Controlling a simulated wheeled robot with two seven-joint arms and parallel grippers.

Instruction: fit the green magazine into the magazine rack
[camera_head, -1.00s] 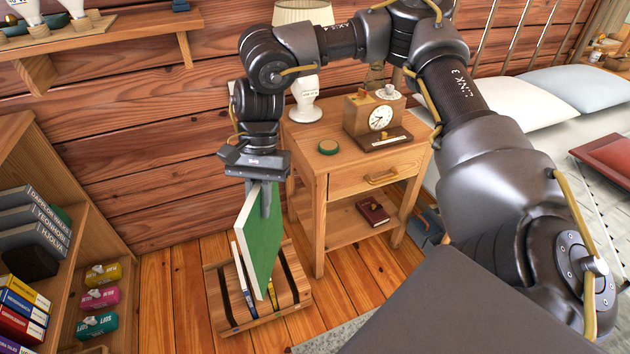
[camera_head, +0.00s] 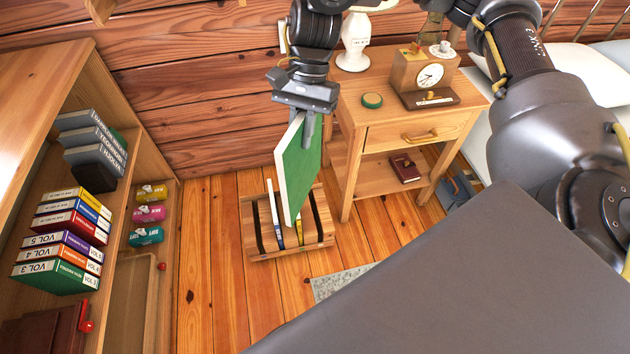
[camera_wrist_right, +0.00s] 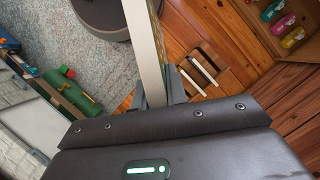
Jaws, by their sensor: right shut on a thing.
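The green magazine (camera_head: 301,172) hangs upright from my right gripper (camera_head: 308,132), which is shut on its top edge. Its spine or page edge also shows in the right wrist view (camera_wrist_right: 146,60), between the fingers (camera_wrist_right: 158,90). The wooden magazine rack (camera_head: 256,246) stands on the floor below. It has dark slots and some thin items standing in it, among them a white one (camera_head: 272,208). The magazine's lower end overlaps the rack in the head view; I cannot tell whether it is inside a slot or above it. In the wrist view the rack (camera_wrist_right: 222,78) is partly hidden. My left gripper is not in view.
A bookshelf (camera_head: 165,190) with books and small boxes is at left. Bare floor (camera_head: 208,270) lies between.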

